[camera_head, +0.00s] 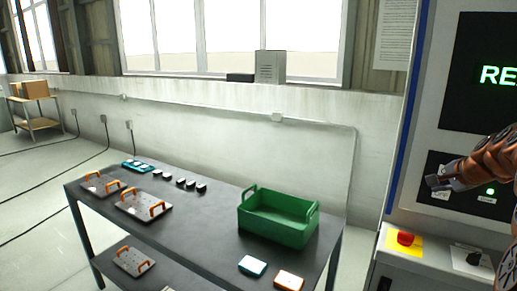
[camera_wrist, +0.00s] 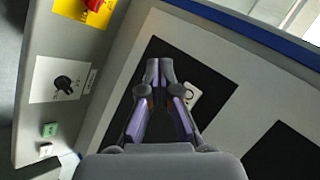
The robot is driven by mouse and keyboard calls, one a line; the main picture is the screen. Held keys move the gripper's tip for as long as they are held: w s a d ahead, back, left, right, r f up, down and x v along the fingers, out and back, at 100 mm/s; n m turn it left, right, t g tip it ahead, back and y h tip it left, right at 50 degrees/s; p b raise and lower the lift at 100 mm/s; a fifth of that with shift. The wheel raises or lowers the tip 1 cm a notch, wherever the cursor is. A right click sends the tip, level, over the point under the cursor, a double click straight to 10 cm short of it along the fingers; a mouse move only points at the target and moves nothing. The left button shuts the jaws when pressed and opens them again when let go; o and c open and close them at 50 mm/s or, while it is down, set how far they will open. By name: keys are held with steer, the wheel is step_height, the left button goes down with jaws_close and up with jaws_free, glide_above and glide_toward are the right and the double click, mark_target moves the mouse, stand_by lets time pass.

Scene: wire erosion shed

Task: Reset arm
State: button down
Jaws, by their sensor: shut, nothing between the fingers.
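My gripper (camera_head: 436,182) is at the right of the head view, in front of the black control panel (camera_head: 438,165) of the machine. In the wrist view my gripper (camera_wrist: 160,66) has its two fingertips together, with nothing held between them. I cannot tell whether the fingertips touch the panel. My copper-coloured arm reaches in from the right edge of the head view.
A dark table (camera_head: 205,226) holds a green crate (camera_head: 272,231), orange-handled plates (camera_head: 143,205), small dark blocks and two small boxes. A red emergency button (camera_head: 405,238) and a black knob (camera_head: 474,258) sit on the ledge below the panel. The floor at left is mostly free, with cables.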

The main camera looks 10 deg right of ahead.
steer(key=s+a+f+n+g+y, duration=0.1)
steer(key=s+a+f+n+g, duration=0.2)
steer(key=a, duration=0.7)
steer(key=s+a+f+n+g+y, duration=0.1)
steer(key=s+a+f+n, duration=0.3)
steer(key=a, duration=0.6)
steer(key=s+a+f+n+g+y, duration=0.15)
steer(key=s+a, duration=0.35)
steer(key=a, duration=0.6)
steer(key=s+a+f+n+g, duration=0.1)
steer(key=s+a+f+n, duration=0.1)
steer(key=s, duration=0.6)
steer(key=s+a+f+n+g+h, duration=0.1)
steer(key=s+a+f+n+g, duration=0.1)
steer(key=s, duration=0.7)
steer(key=s+a+f+n+g, duration=0.2)
steer(key=s+a+f+n, duration=0.2)
steer(key=s, duration=0.4)
steer(key=shift+s+f+n+h, duration=0.15)
steer(key=shift+f+n+h, duration=0.1)
steer(key=shift+n+h, duration=0.15)
steer(key=shift+a+g, duration=0.1)
steer(key=shift+g, duration=0.15)
